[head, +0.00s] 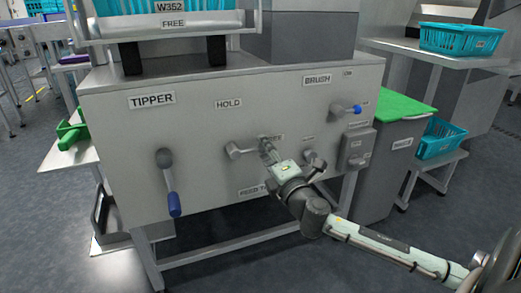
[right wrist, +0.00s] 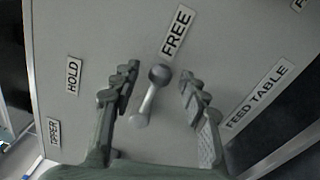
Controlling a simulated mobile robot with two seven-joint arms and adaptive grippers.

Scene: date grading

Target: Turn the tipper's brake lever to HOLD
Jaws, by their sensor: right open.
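The brake lever (head: 236,150) is on the front of the grey cabinet (head: 205,125), below the HOLD label (head: 228,104). Its arm points right, toward the FREE label, which is partly hidden in the head view. In the right wrist view the lever shows as a metal rod with a round grey knob (right wrist: 160,74), near the FREE label (right wrist: 175,31); the HOLD label (right wrist: 72,76) is to the left. My right gripper (head: 267,149) is open, with its fingers on either side of the knob and gaps between. My left gripper is not in view.
A crank with a blue handle (head: 173,200) hangs below the TIPPER label (head: 152,99). A blue-tipped lever (head: 354,110) and another lever (head: 313,160) are to the right, by a small grey box (head: 357,148). A teal crate (head: 460,38) stands on the right shelf.

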